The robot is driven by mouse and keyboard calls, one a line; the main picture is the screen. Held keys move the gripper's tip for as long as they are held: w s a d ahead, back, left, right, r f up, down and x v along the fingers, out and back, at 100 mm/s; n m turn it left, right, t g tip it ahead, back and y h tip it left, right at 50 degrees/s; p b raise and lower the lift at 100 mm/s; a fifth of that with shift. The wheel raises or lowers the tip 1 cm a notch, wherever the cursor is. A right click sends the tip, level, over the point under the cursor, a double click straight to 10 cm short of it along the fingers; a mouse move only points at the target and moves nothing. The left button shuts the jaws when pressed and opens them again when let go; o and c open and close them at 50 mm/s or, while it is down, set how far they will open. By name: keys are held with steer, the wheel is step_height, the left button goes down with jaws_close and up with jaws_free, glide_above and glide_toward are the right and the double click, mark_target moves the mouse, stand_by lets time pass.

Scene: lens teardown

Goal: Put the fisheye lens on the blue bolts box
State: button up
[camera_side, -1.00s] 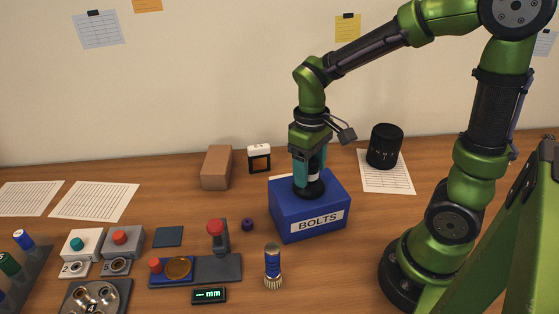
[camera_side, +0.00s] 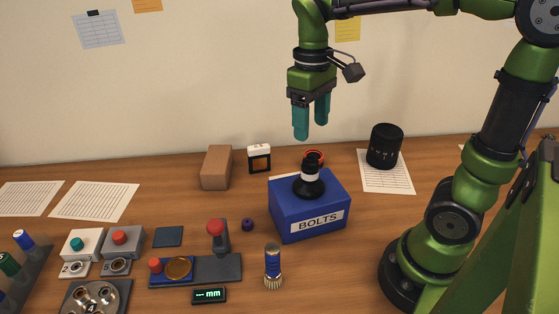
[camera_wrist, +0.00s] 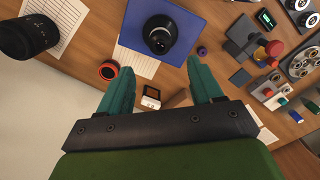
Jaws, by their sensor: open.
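The fisheye lens (camera_side: 309,180), black with a pale band and a wide dark base, stands upright on top of the blue bolts box (camera_side: 283,217). In the wrist view the lens (camera_wrist: 160,34) shows its dark glass, with blue lid (camera_wrist: 190,14) around it. My gripper (camera_side: 311,124) is open and empty, above the lens and clear of it. Its two teal fingers also show apart in the wrist view (camera_wrist: 161,66), with nothing between them.
A black cylinder (camera_side: 385,147) stands on paper right of the box. A red-ringed dark piece (camera_wrist: 108,71) lies behind the box. A brown block (camera_side: 216,167) and a white-topped frame (camera_side: 259,158) stand to the left.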

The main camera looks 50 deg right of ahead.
steer(key=shift+r, duration=0.35)
steer(key=s+a+f+m+t+y, duration=0.1)
steer(key=s+a+m+t+y, duration=0.1)
steer(key=t, duration=0.6)
steer(key=s+a+m, duration=0.1)
steer(key=s+m, duration=0.1)
steer(key=s, duration=0.1)
steer(key=shift+s+a+f, duration=0.15)
steer(key=shift+s+a, duration=0.15)
steer(key=shift+a, duration=0.05)
